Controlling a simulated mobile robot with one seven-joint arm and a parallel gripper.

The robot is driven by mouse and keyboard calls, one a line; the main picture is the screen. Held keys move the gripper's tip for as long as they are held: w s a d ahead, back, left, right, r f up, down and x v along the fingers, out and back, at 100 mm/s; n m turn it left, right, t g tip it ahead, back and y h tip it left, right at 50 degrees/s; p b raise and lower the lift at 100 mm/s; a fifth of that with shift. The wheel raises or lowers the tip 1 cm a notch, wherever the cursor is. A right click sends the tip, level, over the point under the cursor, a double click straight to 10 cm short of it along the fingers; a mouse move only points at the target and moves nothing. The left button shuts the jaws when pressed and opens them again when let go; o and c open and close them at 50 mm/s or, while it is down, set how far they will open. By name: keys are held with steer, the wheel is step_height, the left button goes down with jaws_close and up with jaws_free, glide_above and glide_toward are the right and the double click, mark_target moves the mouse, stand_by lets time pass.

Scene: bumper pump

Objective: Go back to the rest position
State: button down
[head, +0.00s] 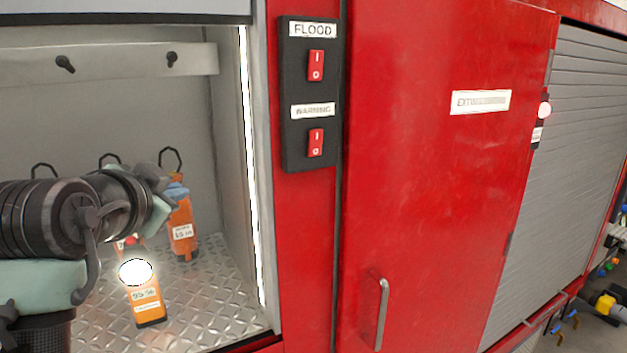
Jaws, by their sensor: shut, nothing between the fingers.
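My gripper (160,192) is at the left, inside the open compartment of the red vehicle, at the end of my dark and pale-green arm. It is shut with nothing held. Its fingertips are hard to make out against the orange items behind. An orange device with a brightly glowing lamp (147,303) stands upright on the compartment floor below the gripper. An orange canister with a blue upper part (181,232) stands behind the gripper and is partly covered by it.
The compartment floor (215,305) is diamond plate. Black hooks (170,158) line the back wall. A black switch panel (311,95) with two red switches is on the red frame. A red door (430,190) with a handle (381,315) is shut. A grey roller shutter (560,170) is at right.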

steer(key=s+d+r+n+t+h+b, duration=0.1)
steer(key=d+r+t+b, duration=0.1)
steer(key=d, duration=0.3)
steer(key=s+d+r+t+b, duration=0.1)
steer(key=d+t, duration=0.1)
steer(key=d, duration=0.4)
steer(key=s+d+r+n+t+b, duration=0.2)
steer(key=s+d+r+t, duration=0.1)
steer(key=s, duration=0.6)
steer(key=s+d+r+n+t+b, duration=0.3)
steer(key=s+d+t, duration=0.3)
steer(key=s+d, duration=0.2)
steer(key=shift+s+r+n, duration=0.3)
steer(key=shift+s+r, duration=0.2)
steer(key=shift+s, duration=0.4)
